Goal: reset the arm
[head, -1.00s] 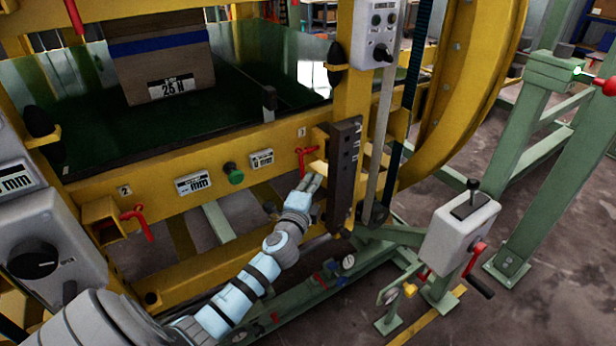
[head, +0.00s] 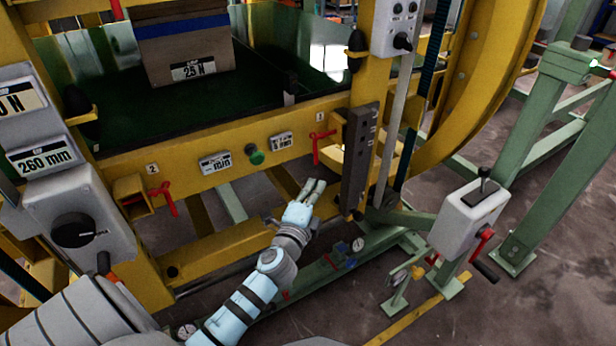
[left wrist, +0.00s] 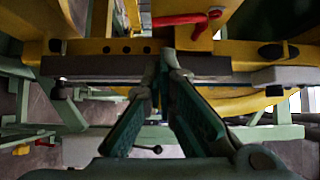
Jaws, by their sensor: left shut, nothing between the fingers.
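My left gripper (head: 314,188) is in the middle of the head view, on the end of my pale blue and grey arm. Its fingers are shut and hold nothing. It is below the yellow front beam (head: 226,148) and left of the dark upright bar (head: 358,160). A red handle (head: 316,146) on the beam is just above it, apart from it in the head view. In the left wrist view the two fingers (left wrist: 166,60) come together at the tips in front of the dark bar (left wrist: 100,67). My right gripper is not in view.
A box marked 25 N (head: 188,50) stands on the dark green platform (head: 130,115). Another red handle (head: 163,196) and a green knob (head: 256,157) are on the beam. A grey control box (head: 462,220) with a red crank stands at right. Bare floor lies at lower right.

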